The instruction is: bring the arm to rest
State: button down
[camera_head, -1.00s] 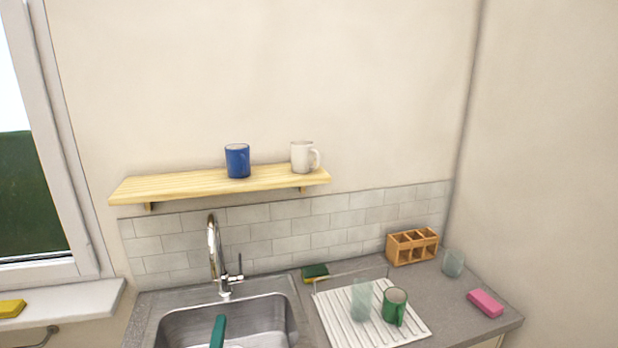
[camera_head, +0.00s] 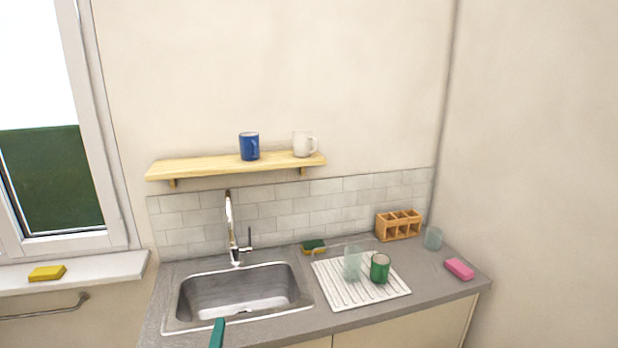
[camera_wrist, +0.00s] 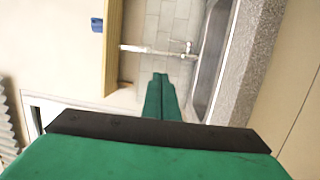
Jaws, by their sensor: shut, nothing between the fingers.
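My gripper (camera_wrist: 161,97) shows in the wrist view as two green fingers lying together, shut and empty. In the head view its green tip (camera_head: 217,334) shows at the bottom edge, in front of the sink's near edge. The rest of the arm is out of the head view. The steel sink (camera_head: 240,292) is empty, and the tap (camera_head: 231,230) stands behind it. In the wrist view the picture is turned on its side, with the tap (camera_wrist: 150,50) beyond the fingertips and the sink (camera_wrist: 210,55) to the right.
A wooden shelf (camera_head: 200,167) carries a blue mug (camera_head: 249,147) and a white mug (camera_head: 303,144). A drying mat (camera_head: 340,292) holds a green mug (camera_head: 380,268) and a glass (camera_head: 352,263). A wooden caddy (camera_head: 398,225), another glass (camera_head: 433,238) and a pink sponge (camera_head: 459,269) stand right.

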jog(key=s+d+f+m+g+y, duration=0.1)
jog(key=s+d+f+m, duration=0.2)
jog(key=s+d+f, duration=0.6)
jog(key=s+d+f+m+g, duration=0.25)
jog(key=s+d+f, duration=0.45)
jog(key=s, duration=0.4)
jog(key=s+d+r+m+h, duration=0.1)
jog(key=s+d+m, duration=0.2)
jog(key=s, duration=0.9)
jog(key=s+d+r+m+h, duration=0.1)
jog(key=s+d+m, duration=0.2)
jog(key=s+m, duration=0.7)
jog(key=s, duration=0.3)
jog(key=shift+s+d+r+h, duration=0.15)
jog(key=shift+s+r+h, duration=0.15)
